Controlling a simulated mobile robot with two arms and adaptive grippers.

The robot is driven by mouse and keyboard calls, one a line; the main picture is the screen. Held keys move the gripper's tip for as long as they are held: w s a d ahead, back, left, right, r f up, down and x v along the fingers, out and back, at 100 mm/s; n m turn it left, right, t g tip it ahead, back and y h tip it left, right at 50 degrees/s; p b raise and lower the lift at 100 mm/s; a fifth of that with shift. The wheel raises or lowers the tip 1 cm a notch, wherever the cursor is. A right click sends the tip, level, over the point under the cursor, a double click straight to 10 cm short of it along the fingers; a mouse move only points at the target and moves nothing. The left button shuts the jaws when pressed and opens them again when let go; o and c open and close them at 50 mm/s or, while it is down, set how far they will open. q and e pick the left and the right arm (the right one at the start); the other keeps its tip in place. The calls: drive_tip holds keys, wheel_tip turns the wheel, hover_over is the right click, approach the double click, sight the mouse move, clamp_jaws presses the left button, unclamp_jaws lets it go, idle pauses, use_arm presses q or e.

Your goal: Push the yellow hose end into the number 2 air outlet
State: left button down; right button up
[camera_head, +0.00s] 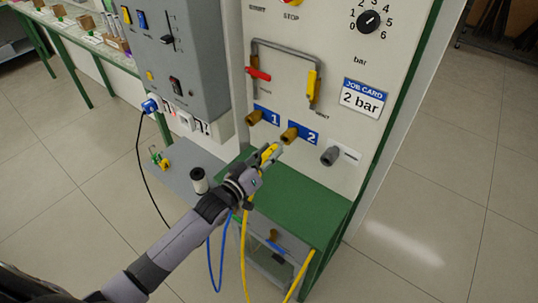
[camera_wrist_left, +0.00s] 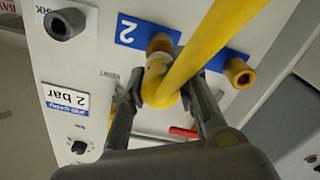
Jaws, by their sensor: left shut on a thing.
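The yellow hose (camera_head: 244,250) hangs down from my left gripper (camera_head: 270,153), which is shut on its end. In the left wrist view the yellow hose end (camera_wrist_left: 157,85) sits between the two fingers of the gripper (camera_wrist_left: 165,95), and the hose bends across the view. The brass number 2 air outlet (camera_head: 289,135) is on the panel by the blue 2 label (camera_head: 307,136). In the wrist view the outlet (camera_wrist_left: 160,43) shows just beyond the hose end, roughly in line with it. I cannot tell whether they touch. My right gripper is not in view.
The number 1 outlet (camera_head: 253,118) is left of number 2, and a grey outlet (camera_head: 330,156) is to its right. A green-topped cabinet (camera_head: 300,200) stands below. A blue hose (camera_head: 211,262) hangs beside the yellow one. Red (camera_head: 258,74) and yellow (camera_head: 312,83) valve handles are above.

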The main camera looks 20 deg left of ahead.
use_arm(q)
drive_tip(key=shift+b+x, duration=0.35)
drive_tip(key=shift+x, duration=1.05)
drive_tip(key=shift+w+r, duration=0.1)
drive_tip(key=shift+w, duration=0.05)
drive_tip(key=c, duration=1.2)
unclamp_jaws()
drive_tip(key=shift+w, duration=0.1)
drive_tip(key=v, duration=1.2)
